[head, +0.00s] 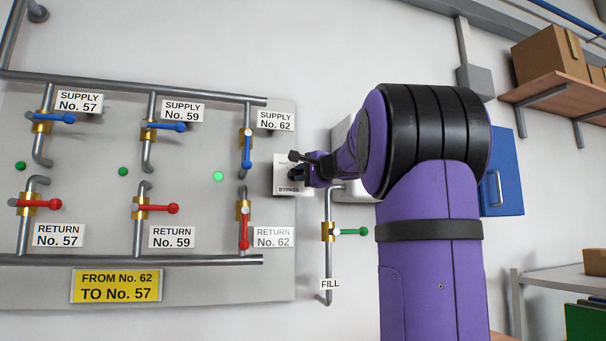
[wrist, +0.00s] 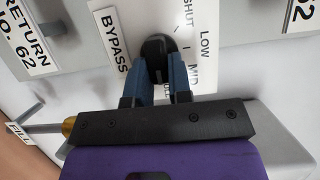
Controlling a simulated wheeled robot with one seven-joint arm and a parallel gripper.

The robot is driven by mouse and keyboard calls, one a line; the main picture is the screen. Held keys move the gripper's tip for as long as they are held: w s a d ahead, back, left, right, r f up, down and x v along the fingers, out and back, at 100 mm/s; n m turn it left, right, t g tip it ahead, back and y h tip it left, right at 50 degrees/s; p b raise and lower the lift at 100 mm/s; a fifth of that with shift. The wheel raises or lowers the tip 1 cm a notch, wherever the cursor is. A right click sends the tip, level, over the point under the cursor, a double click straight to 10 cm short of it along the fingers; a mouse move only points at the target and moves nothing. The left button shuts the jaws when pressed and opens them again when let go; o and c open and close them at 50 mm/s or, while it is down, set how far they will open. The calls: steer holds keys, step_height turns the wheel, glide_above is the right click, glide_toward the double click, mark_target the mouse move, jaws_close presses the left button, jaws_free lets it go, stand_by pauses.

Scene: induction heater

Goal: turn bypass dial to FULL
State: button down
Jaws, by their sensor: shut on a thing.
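The bypass dial (wrist: 154,46) is a black knob on a white plate (wrist: 133,18) marked BYPASS, in the wrist view. The marks SHUT, LOW and MID read on the plate beside it, and a partly covered mark ends in "LL". My gripper (wrist: 158,66) has its blue fingers closed on the knob from both sides. In the head view my gripper (head: 298,172) is at the bypass plate (head: 284,180), right of the No. 62 valves, and hides the knob. I cannot tell which mark the knob points at.
Left of the plate stand the blue supply handle (head: 247,152) and red return handle (head: 244,232) of No. 62. A FILL valve with a green handle (head: 351,232) is below right. A grey box (head: 350,150) is behind my arm. A blue cabinet (head: 502,172) hangs farther right.

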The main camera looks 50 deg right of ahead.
steer(key=shift+w+a, duration=0.1)
steer(key=shift+w, duration=0.05)
steer(key=c, duration=1.2)
jaws_free()
steer(key=shift+o, duration=0.8)
steer(key=shift+w+f, duration=0.1)
steer(key=shift+s, duration=0.65)
steer(key=s+a, duration=0.1)
steer(key=s, duration=0.8)
steer(key=shift+s+a, duration=0.3)
steer(key=shift+a, duration=0.05)
